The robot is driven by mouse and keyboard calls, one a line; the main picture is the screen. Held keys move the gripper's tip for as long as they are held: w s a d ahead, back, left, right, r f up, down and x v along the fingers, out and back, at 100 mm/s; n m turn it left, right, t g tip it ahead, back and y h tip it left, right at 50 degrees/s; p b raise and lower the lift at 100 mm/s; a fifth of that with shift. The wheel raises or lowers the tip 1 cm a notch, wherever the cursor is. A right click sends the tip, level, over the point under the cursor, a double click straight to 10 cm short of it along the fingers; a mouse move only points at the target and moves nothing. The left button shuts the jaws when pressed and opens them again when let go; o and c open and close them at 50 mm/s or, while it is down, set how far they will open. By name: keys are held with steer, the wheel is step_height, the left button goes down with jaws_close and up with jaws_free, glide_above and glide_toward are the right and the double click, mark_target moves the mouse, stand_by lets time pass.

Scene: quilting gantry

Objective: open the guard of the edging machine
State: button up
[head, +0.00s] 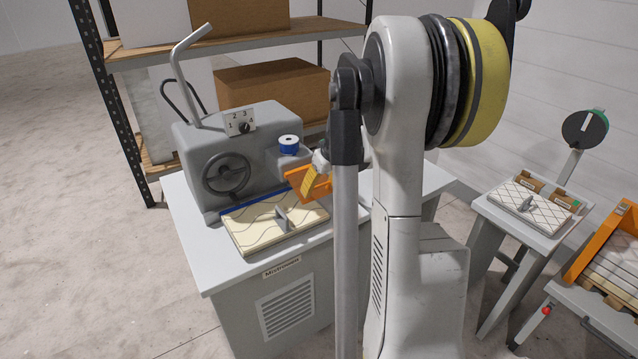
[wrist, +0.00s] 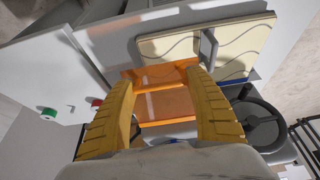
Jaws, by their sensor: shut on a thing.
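The edging machine (head: 245,150) is a grey body on a grey cabinet table, with a handwheel (head: 227,174) and a numbered dial. Its orange guard (head: 318,188) shows partly behind my arm, tilted, above the right end of a cream quilted panel (head: 255,231). How far the guard is open is hard to tell. In the wrist view the see-through orange guard (wrist: 165,104) lies between the two yellow fingers of my gripper (wrist: 163,80), which is shut on it. In the head view my gripper (head: 310,178) is mostly hidden by my arm.
A blue-and-white spool (head: 288,145) sits on the machine. A bent grey bar (head: 182,75) rises from its top. A shelf with boxes (head: 270,93) stands behind. At right are a small table (head: 505,231) with another quilted panel and an orange-framed stand (head: 596,240).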

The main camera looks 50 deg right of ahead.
steer(key=shift+w+r+g+p, duration=0.1)
steer(key=shift+r+g+p, duration=0.3)
steer(key=shift+r+g, duration=0.3)
steer(key=shift+w+r+p, duration=0.1)
steer(key=shift+r+p, duration=0.3)
steer(key=shift+r, duration=0.15)
steer(key=o, duration=1.5)
steer(key=v, duration=1.2)
steer(key=shift+d, duration=0.2)
